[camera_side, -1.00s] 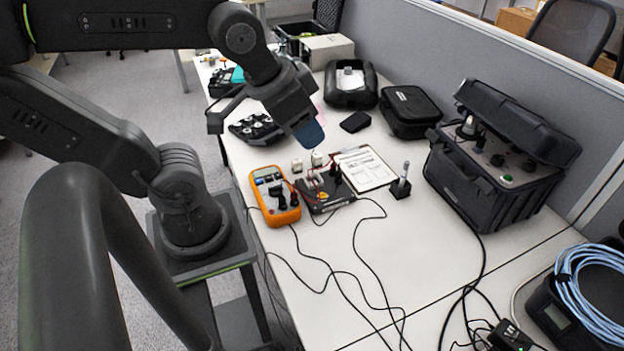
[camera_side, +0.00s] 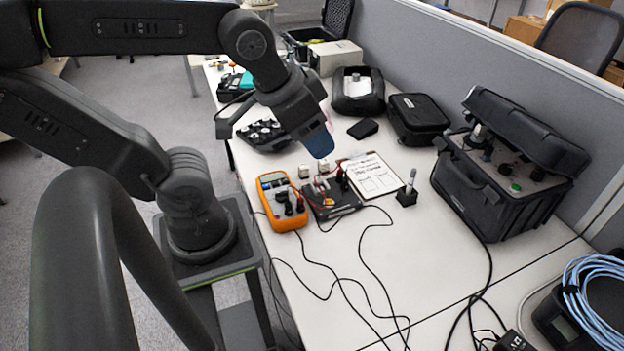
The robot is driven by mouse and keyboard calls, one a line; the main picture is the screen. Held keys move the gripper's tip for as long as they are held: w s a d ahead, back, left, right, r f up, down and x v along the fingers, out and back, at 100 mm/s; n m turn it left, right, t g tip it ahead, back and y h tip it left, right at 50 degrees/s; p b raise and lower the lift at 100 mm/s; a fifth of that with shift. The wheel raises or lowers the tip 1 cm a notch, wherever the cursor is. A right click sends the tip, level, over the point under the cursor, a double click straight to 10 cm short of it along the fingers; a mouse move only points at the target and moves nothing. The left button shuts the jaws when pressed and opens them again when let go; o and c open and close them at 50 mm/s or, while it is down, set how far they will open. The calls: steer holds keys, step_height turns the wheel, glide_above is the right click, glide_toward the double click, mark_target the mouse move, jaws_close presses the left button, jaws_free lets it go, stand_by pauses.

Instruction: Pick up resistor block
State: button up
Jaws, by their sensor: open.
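My gripper (camera_side: 320,146) points down over the table, with its blue fingertip above and just behind two small white blocks. The left white block (camera_side: 304,171) and the right white block (camera_side: 324,167) stand apart on the table, behind a black test board (camera_side: 331,205). Either may be the resistor block; I cannot tell which. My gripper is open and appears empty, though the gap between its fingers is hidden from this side. It appears apart from the blocks. An orange multimeter (camera_side: 281,201) lies left of the board, with leads running between them.
A clipboard (camera_side: 371,175) and a small black pen stand (camera_side: 407,195) are to the right. A black case (camera_side: 415,117) and a large open case (camera_side: 510,165) stand beyond. A dark tray (camera_side: 262,135) sits behind the multimeter. Black cables cross the front table.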

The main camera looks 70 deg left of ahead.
steer(key=shift+a, duration=0.1)
steer(key=m+g+y, duration=0.4)
steer(key=m+g, duration=0.1)
steer(key=m, duration=1.4)
glide_above(304, 166)
steer(key=d, duration=0.3)
steer(key=f, duration=2.9)
steer(key=shift+w+a+f, duration=0.25)
steer(key=shift+f, duration=0.1)
steer(key=shift+n, duration=0.3)
steer(key=shift+s+a+x, duration=0.1)
steer(key=shift+s+x, duration=0.05)
steer(key=shift+x, duration=0.9)
steer(key=shift+s+a+x, duration=0.1)
steer(key=shift+s+x, duration=0.1)
steer(key=shift+x, duration=0.9)
steer(key=shift+s+x, duration=0.15)
steer(key=shift+x, duration=0.9)
steer(key=shift+r, duration=0.1)
steer(key=shift+c, duration=0.3)
steer(key=shift+y, duration=0.3)
steer(key=c, duration=0.9)
